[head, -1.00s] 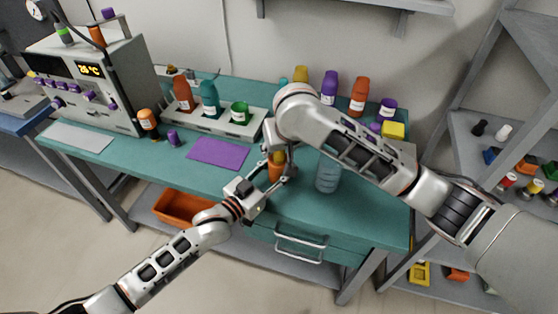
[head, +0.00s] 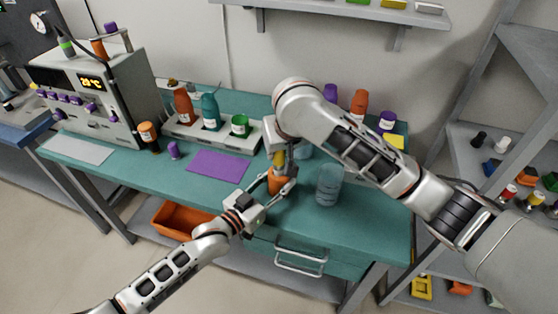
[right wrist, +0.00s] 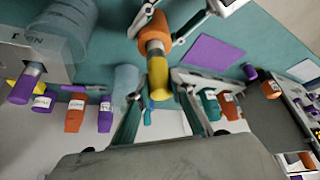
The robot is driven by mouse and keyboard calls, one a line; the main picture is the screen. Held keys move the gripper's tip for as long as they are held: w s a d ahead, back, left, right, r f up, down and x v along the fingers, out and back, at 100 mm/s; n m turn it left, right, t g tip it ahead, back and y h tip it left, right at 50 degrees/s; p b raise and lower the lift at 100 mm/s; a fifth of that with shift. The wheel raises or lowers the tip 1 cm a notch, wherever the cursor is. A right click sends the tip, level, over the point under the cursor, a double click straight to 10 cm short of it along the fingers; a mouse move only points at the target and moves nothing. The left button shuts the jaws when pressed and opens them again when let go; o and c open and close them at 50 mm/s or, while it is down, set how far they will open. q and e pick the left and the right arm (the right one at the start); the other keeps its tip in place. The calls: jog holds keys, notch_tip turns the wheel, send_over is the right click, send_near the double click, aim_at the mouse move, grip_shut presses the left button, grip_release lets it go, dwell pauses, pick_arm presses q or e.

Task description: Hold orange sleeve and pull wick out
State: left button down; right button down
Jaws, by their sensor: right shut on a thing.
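The orange sleeve (head: 277,184) stands upright near the front edge of the teal bench. My left gripper (head: 276,187) has its fingers on both sides of the sleeve and is shut on it. The yellow wick (head: 279,159) sticks up above the sleeve. My right gripper (head: 280,155) comes down from above and is shut on the wick. In the right wrist view, the yellow wick (right wrist: 158,76) lies in line with the orange sleeve (right wrist: 154,36). Whether the wick's lower end is still inside the sleeve cannot be told.
A clear beaker (head: 328,185) stands close to the right of the sleeve. A purple mat (head: 218,164) lies to the left. A rack (head: 215,133) with bottles and a green cup stands behind. An orange bottle (head: 148,134) and a small purple piece (head: 174,151) stand farther left.

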notch_tip(320, 180, up, 6)
jog(key=shift+r, duration=0.1)
pick_arm(q)
jog(key=c, duration=1.2)
grip_release()
jog(key=shift+s+a, duration=0.1)
